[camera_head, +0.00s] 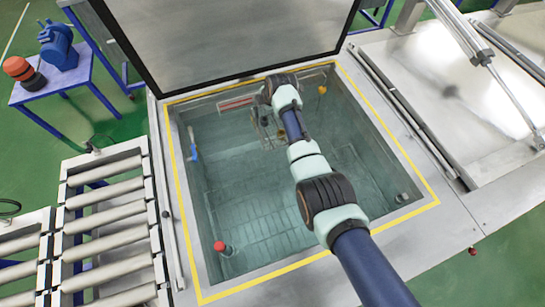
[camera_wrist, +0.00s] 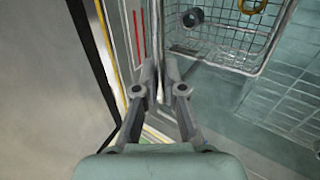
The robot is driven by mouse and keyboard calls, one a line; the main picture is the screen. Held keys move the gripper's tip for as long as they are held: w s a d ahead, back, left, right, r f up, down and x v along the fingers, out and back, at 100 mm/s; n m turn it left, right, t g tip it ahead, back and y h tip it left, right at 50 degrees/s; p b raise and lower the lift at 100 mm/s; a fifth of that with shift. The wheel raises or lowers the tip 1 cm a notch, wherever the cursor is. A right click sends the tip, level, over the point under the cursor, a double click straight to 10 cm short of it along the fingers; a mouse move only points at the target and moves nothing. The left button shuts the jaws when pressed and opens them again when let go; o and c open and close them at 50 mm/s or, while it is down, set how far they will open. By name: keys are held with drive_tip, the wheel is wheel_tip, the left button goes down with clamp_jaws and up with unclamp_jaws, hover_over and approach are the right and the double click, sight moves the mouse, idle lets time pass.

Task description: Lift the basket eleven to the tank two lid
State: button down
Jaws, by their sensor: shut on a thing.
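The wire basket (camera_wrist: 232,42) is at the top right of the wrist view, with a grey cylindrical part and a yellow ring in it. Its number cannot be read. In the head view my arm reaches to the back of the open tank (camera_head: 215,292), where the basket is mostly hidden by my wrist. A raised grey lid (camera_head: 235,40) stands behind this tank. Another grey lid (camera_head: 450,95) lies shut at the right.
A roller conveyor (camera_head: 105,230) borders the tank on the left. A blue table (camera_head: 75,78) with a blue device and an orange-black part stands at the back left. The tank's front half holds clear liquid over a slatted floor.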

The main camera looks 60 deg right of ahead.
wheel_tip(320, 180, up, 13)
drive_tip(key=p, duration=0.9)
drive_tip(key=shift+p, duration=0.35)
drive_tip(key=shift+f, duration=0.1)
